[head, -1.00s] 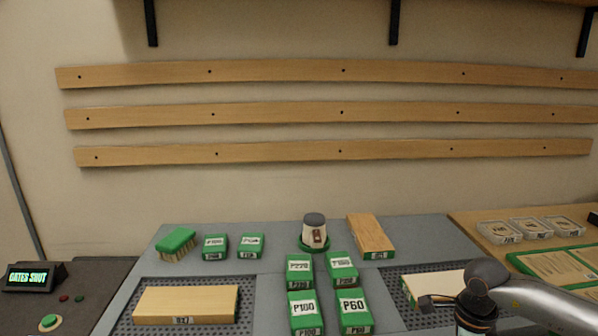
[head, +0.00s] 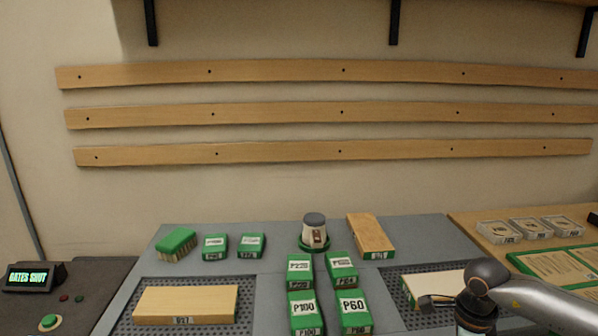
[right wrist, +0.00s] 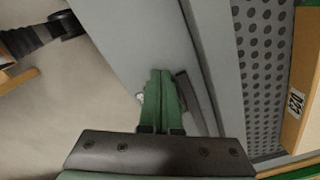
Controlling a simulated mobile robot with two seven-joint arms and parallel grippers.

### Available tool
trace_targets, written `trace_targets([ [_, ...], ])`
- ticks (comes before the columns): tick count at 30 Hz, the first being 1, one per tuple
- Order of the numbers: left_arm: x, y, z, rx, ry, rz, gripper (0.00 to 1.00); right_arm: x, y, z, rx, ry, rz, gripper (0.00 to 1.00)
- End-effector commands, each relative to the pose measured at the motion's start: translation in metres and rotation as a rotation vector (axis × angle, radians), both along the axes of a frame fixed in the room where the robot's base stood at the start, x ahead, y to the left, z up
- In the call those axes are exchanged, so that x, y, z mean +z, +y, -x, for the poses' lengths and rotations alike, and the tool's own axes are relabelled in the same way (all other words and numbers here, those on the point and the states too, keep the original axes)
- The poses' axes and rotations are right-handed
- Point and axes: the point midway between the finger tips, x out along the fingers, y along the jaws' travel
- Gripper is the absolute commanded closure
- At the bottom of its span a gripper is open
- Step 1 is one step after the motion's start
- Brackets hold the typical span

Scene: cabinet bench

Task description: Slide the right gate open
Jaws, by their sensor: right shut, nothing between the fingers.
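My right gripper (right wrist: 161,72) shows in the right wrist view with its green fingers together and nothing between them. Its fingertips lie in front of a grey panel (right wrist: 125,30). A dark, slim bar (right wrist: 187,95) is just right of the fingers; I cannot tell if it is the right gate's handle or if the fingers touch it. No gate is clearly recognisable in the head view, where my right arm comes in at the lower right and its fingers are hidden. A small display (head: 32,276) at the left reads "GATES SHUT". My left gripper is not in view.
Two perforated mats (head: 246,318) each bear a wooden board; one board (head: 186,305) is on the left mat. Several green-and-white blocks (head: 302,309) and a sander (head: 314,233) stand between. Clear boxes (head: 533,229) sit at the right. A green button (head: 50,321) is at lower left.

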Motion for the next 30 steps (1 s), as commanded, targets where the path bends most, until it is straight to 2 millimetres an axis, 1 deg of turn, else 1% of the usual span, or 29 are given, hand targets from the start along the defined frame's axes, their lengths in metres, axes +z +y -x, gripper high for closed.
trace_targets([
  [17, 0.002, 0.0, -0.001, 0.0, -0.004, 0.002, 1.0, 0.0, 0.0, 0.0, 0.0, 0.0, 0.0, 1.0],
  [30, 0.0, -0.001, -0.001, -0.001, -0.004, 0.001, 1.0, -0.001, -0.017, -0.001, -0.003, 0.001, 0.0, 1.0],
])
